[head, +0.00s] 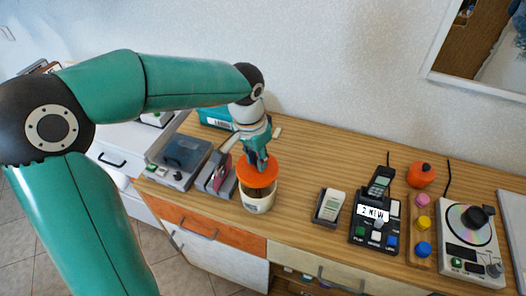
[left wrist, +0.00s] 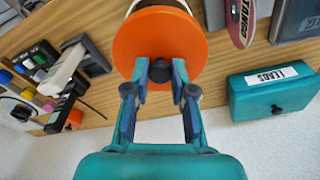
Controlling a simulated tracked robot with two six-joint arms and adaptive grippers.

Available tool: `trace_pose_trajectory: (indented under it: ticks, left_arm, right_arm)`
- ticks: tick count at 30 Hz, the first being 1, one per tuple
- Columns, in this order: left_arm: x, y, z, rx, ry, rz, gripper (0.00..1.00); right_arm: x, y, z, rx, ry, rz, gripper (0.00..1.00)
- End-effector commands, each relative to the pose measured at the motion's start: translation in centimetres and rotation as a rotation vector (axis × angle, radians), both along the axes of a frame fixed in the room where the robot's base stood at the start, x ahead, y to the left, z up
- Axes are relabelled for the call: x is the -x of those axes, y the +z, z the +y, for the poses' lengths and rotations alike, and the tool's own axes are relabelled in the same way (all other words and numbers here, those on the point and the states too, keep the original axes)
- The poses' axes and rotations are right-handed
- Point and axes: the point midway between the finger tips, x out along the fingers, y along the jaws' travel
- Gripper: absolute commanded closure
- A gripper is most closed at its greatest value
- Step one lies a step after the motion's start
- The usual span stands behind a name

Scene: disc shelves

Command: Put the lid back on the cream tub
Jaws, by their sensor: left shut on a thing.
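The orange lid (head: 256,172) is a round disc with a dark knob (left wrist: 160,71) at its centre. My left gripper (head: 259,157) is shut on this knob, and its two fingers flank it in the left wrist view. The cream tub (head: 257,205) stands on the wooden top directly below the lid. A dark band shows between lid and tub rim in the head view, so the lid appears held a little above the opening. The lid hides most of the tub in the left wrist view. My right gripper is not in view.
Left of the tub are a grey upright holder (head: 216,175) and a grey box with a dark lid (head: 180,158). A teal box labelled LEADS (left wrist: 274,91) is behind.

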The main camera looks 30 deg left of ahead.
Motion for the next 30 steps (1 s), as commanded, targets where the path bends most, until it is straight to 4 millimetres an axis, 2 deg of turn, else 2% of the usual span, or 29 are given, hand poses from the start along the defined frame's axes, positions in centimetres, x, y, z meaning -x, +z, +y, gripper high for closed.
trace_pose_trajectory:
  ticks: [18,30]
  left_arm:
    - [-0.2,-5.3,-0.3,0.000,-0.007,0.001,1.00]
    - [-0.2,-6.2,-0.3,0.000,-0.008,0.001,1.00]
  right_arm:
    - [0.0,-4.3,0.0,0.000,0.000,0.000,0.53]
    - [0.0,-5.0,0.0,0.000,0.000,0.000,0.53]
